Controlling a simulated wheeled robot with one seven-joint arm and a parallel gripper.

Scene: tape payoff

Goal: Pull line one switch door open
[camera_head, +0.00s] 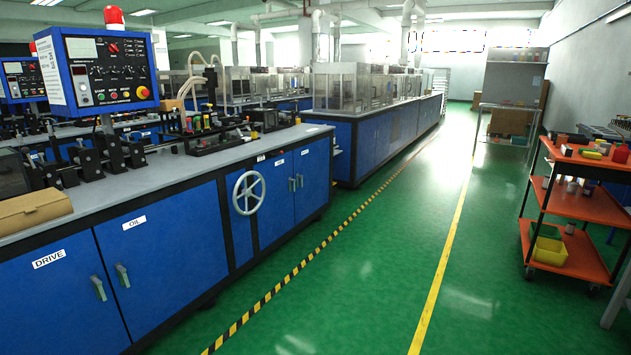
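A long blue machine cabinet with a grey top (215,155) stands at the left. Its front has a door labelled DRIVE (55,310) and a door labelled OIL (170,265), each with a small upright handle. Further along are a grey handwheel (249,193) and two more blue doors (312,185) with handles side by side. The small labels above these are too small to read surely, so I cannot tell which door is the switch door. All the doors on this front look shut. My gripper is not in view.
A control panel with a red lamp (105,70) rises above the cabinet. A cardboard-brown box (33,210) lies on its top. A second blue cabinet (375,145) stands beyond. An orange cart (565,200) is at the right. The green floor (345,290) between is clear, with striped and yellow lines.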

